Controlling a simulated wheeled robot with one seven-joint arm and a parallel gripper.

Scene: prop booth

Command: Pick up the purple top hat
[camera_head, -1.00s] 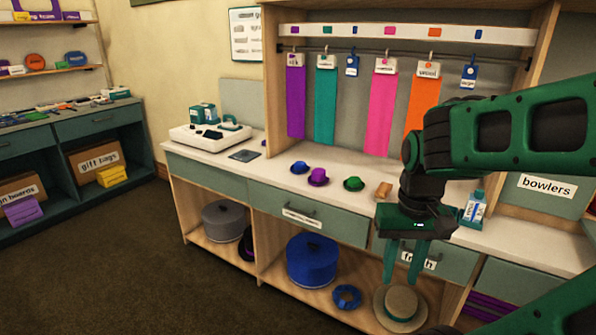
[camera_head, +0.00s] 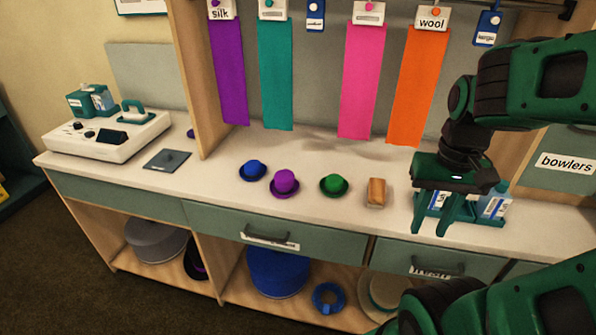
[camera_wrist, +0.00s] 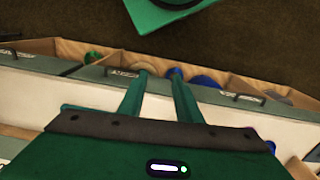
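A small purple hat (camera_head: 285,183) with a rounded-looking crown and a brim stands on the white counter, between a blue hat (camera_head: 252,170) and a green hat (camera_head: 334,185). A dark hat with a purple band (camera_head: 196,262) is partly hidden on the lower shelf. My gripper (camera_head: 428,230) is to the right of the counter hats, pointing down by the counter's front, apart from them. Its two fingers are spread with nothing between them. The wrist view also shows the gripper (camera_wrist: 158,73) empty; I cannot make out the purple hat there.
A brown block (camera_head: 376,192) lies between the green hat and my gripper. A caddy with bottles (camera_head: 492,203) stands beside and behind my gripper. Coloured cloth strips hang at the back, such as the orange one (camera_head: 412,85). A white machine (camera_head: 105,135) stands at left.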

